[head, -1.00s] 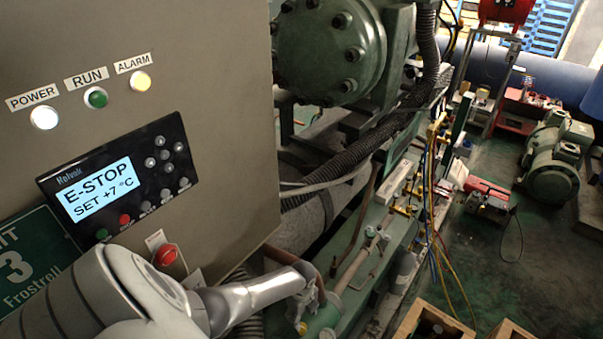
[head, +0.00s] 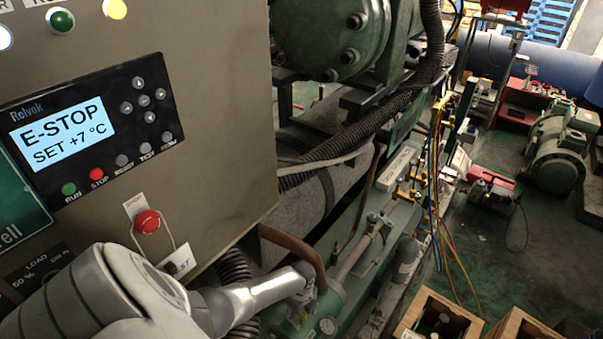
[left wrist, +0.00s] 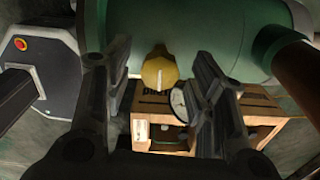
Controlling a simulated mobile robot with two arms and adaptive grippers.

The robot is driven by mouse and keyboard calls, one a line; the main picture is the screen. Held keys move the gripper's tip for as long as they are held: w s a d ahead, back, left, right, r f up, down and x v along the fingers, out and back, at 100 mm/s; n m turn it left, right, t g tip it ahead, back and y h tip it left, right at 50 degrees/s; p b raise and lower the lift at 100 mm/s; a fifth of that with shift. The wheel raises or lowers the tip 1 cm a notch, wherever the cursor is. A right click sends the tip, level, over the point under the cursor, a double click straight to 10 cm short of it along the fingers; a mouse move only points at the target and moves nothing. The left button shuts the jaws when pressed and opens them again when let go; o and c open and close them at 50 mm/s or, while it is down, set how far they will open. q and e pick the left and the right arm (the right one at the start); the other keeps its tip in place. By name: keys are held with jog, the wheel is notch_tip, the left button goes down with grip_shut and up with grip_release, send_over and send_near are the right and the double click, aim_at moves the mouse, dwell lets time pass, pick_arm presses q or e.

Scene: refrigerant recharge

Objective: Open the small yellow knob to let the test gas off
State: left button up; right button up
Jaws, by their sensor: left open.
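In the left wrist view, the small yellow knob (left wrist: 159,72) sits at the lower edge of a green cylinder (left wrist: 190,30). It lies between the two dark fingers of my left gripper (left wrist: 163,66), which is open with a gap on either side of the knob. I see no contact. A round white-faced gauge (left wrist: 180,104) is close by, partly covered by the right finger. In the head view, my left arm reaches to the green vessel's end, beside the gauge (head: 328,326); its fingers and the knob cannot be made out there. My right gripper is not in view.
A grey control cabinet with a display reading E-STOP (head: 62,134) and a red mushroom button (head: 147,222) stands at left. Black corrugated hose (head: 350,130) and brown pipes run beside the arm. Wooden crates (head: 408,322) stand at the lower right; green floor (head: 490,260) is open beyond.

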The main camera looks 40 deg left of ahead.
pick_arm(q)
jog(key=shift+c, duration=0.8)
jog(key=c, duration=0.9)
jog(key=shift+o, duration=0.2)
jog(key=shift+n, duration=0.4)
jog(key=n, duration=0.2)
jog(key=shift+d+n, duration=0.1)
jog(key=shift+n, duration=0.3)
jog(key=n+p, duration=0.1)
jog(key=n, duration=0.2)
jog(key=shift+r+n, duration=0.1)
jog(key=shift+n, duration=0.3)
jog(key=n, duration=0.4)
jog(key=shift+p, duration=0.35)
jog(key=shift+n, duration=1.8)
